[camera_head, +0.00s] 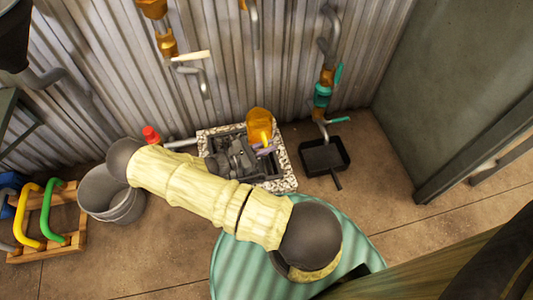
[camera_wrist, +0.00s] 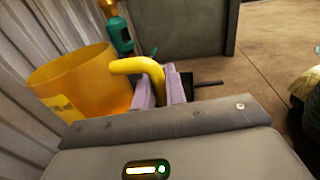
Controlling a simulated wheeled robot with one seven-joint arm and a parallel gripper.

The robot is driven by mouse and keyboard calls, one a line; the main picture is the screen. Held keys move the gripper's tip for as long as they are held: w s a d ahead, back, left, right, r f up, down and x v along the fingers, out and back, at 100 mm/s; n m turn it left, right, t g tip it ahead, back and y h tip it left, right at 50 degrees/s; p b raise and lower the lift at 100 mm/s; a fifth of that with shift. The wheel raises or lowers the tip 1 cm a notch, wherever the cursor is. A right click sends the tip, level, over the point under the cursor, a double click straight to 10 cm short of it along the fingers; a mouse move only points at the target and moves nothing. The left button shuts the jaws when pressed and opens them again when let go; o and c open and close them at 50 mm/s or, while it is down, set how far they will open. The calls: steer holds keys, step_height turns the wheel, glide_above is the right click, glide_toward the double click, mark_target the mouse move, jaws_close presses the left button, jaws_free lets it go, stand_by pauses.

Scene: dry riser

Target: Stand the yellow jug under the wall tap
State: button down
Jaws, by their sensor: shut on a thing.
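The yellow jug (camera_head: 259,124) is above or at the back of the stone-rimmed drain in the head view; I cannot tell whether it touches down. It looks nearly upright there and fills the left of the wrist view (camera_wrist: 72,82). My gripper (camera_wrist: 162,86) is shut on its curved yellow handle, with pale purple fingers on either side. In the head view my gripper (camera_head: 264,150) is mostly hidden behind the jug and my wrist. Wall taps show on the corrugated wall: a brass one with a cream lever (camera_head: 190,56) and a teal-and-brass one (camera_head: 322,96).
The drain has a speckled rim (camera_head: 287,178). A black pan (camera_head: 323,157) lies right of it under the teal tap. A grey bucket (camera_head: 110,196) and a wooden rack (camera_head: 48,240) with coloured handles stand left. A green ribbed round top (camera_head: 240,245) is in front.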

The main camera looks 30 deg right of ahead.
steer(key=shift+f+b, duration=1.25)
steer(key=shift+f, duration=0.8)
steer(key=c, duration=1.5)
jaws_free()
steer(key=shift+o, duration=0.2)
steer(key=shift+r, duration=0.1)
steer(key=shift+r, duration=0.2)
steer(key=a+p, duration=0.1)
steer(key=a, duration=0.3)
steer(key=a+p, duration=0.1)
steer(key=a, duration=0.3)
steer(key=w+a+p, duration=0.1)
steer(key=a+p, duration=0.1)
steer(key=a, duration=0.2)
steer(key=shift+w+f, duration=0.1)
